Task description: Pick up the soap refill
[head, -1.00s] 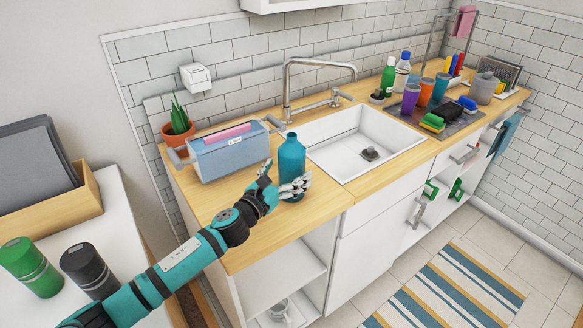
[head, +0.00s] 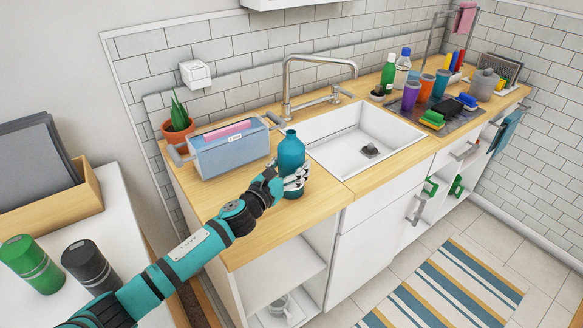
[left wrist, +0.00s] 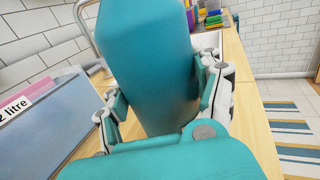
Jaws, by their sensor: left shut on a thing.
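The soap refill appears to be the teal bottle (head: 291,152), standing upright on the wooden counter left of the sink; no label on it is readable. In the left wrist view the bottle (left wrist: 150,60) fills the middle, with fingers on both sides of it. My left gripper (head: 288,182) is shut on the lower part of the bottle, and its fingers (left wrist: 165,110) also show in the left wrist view. The bottle's base is partly hidden by the fingers. My right gripper is not in view.
A blue-grey box with handles (head: 230,152) stands close to the left of the bottle, with a potted plant (head: 178,122) behind it. The white sink (head: 345,150) and faucet (head: 288,90) are to the right. The counter's front edge is near the gripper.

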